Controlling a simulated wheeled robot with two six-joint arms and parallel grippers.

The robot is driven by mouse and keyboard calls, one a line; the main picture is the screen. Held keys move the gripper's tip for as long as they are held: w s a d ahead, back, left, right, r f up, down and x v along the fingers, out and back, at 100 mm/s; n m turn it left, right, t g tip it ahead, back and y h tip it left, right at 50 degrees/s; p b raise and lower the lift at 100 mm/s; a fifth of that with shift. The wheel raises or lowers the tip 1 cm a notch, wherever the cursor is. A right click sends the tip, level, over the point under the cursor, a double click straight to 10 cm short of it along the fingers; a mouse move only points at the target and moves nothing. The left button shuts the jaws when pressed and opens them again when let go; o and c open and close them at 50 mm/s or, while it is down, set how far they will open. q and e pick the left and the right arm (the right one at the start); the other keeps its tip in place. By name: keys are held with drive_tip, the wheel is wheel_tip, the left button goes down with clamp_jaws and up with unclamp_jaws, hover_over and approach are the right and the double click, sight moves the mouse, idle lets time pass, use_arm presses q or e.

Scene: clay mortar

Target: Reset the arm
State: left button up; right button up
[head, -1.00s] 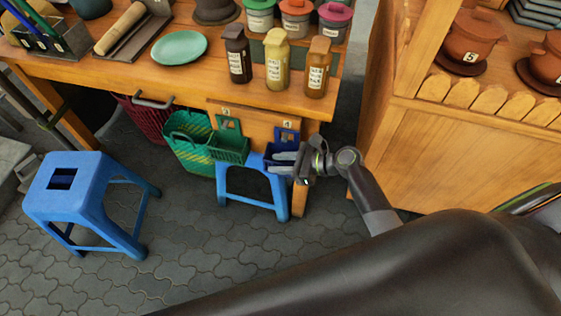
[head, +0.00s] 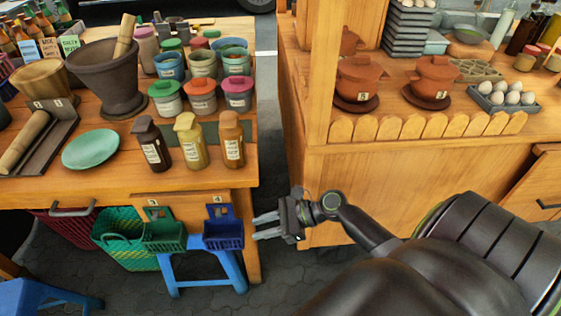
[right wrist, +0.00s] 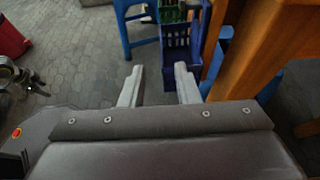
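My right gripper (head: 266,226) is in front of the wooden cart, just right of the blue hanging basket (head: 223,236). Its two fingers are spread with nothing between them in the head view. In the right wrist view the fingers (right wrist: 159,86) stand apart and empty, with the blue basket (right wrist: 181,62) beyond them. My right arm comes in from the lower right of the head view.
A green basket (head: 163,236) hangs beside the blue one on the cart front. A blue stool (head: 205,270) stands below. Three bottles (head: 190,142), a green plate (head: 90,149) and a clay mortar (head: 105,80) are on the cart top. A second wooden counter (head: 420,185) stands right.

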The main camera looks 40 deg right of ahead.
use_arm(q)
drive_tip(key=shift+s, duration=0.35)
use_arm(e)
drive_tip(key=v, duration=0.5)
drive_tip(key=shift+f, duration=0.1)
drive_tip(key=s+d+f+n+g+h+p, duration=0.1)
drive_tip(key=s+d+f+n+h+p, duration=0.3)
drive_tip(key=f, duration=0.8)
drive_tip(key=s+d+f+n+g+h+p, duration=0.1)
drive_tip(key=s+d+f+n+h, duration=0.5)
drive_tip(key=f, duration=0.5)
use_arm(q)
wheel_tip(320, 180, up, 7)
drive_tip(key=s+p, duration=0.1)
drive_tip(key=p, duration=0.2)
drive_tip(key=shift+s+d+p, duration=0.2)
drive_tip(key=shift+s+p, duration=0.1)
use_arm(e)
drive_tip(key=s+a+f+n+g, duration=0.1)
drive_tip(key=s+a+f+n, duration=0.1)
drive_tip(key=s, duration=0.5)
drive_tip(key=s+a+f+n+g+h, duration=0.1)
drive_tip(key=s+a+f+n, duration=0.2)
drive_tip(key=s+n, duration=0.4)
drive_tip(key=s+a+f+n+g+h, duration=0.1)
drive_tip(key=s+a+f+n+g, duration=0.1)
drive_tip(key=s, duration=0.6)
wheel_tip(320, 180, down, 3)
drive_tip(key=a+n, duration=0.1)
drive_tip(key=n, duration=0.2)
